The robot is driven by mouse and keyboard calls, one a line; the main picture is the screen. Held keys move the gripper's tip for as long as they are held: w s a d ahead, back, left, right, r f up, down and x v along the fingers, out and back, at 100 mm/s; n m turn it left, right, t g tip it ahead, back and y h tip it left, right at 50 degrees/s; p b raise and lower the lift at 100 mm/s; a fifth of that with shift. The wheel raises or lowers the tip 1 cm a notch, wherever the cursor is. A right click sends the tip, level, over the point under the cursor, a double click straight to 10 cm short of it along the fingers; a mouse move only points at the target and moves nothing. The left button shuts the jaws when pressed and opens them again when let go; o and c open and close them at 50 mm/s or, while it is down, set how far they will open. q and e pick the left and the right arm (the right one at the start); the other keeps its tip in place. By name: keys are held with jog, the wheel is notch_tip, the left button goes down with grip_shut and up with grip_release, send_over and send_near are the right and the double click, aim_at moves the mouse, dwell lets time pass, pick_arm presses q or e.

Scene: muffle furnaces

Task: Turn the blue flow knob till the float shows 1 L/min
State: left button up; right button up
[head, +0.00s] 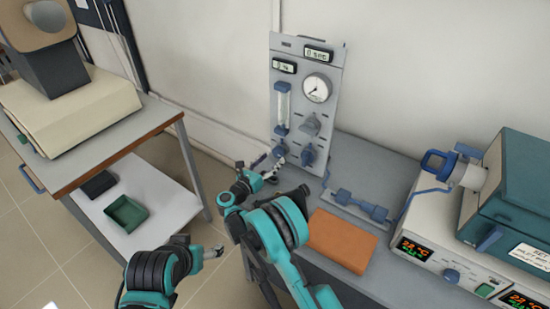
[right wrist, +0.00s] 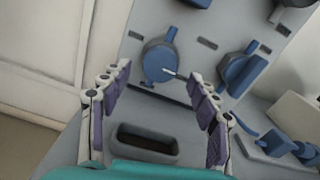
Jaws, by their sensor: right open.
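The blue flow knob (head: 279,150) is low on the left of the grey panel, below the clear flow tube (head: 283,103). The float is too small to read. My right gripper (head: 274,167) is just in front of and below the knob. In the right wrist view the round knob (right wrist: 158,62) with its short handle is ahead, between the spread fingers of the gripper (right wrist: 160,88). The fingers look apart from it and hold nothing. My left gripper (head: 214,252) is low over the floor, away from the panel; its fingers are too small to judge.
A round gauge (head: 317,88) and another blue knob (head: 308,155) are on the panel, the latter close to the right of the flow knob. An orange pad (head: 341,240) lies on the bench. A teal-topped furnace (head: 518,190) stands right; a side table (head: 90,160) stands left.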

aim_at(277, 154)
jog(key=shift+b+x, duration=0.35)
jog(key=shift+x, duration=1.3)
jog(key=shift+r, duration=0.1)
jog(key=c, duration=1.2)
jog(key=shift+o, duration=0.2)
jog(key=shift+n, duration=3.1)
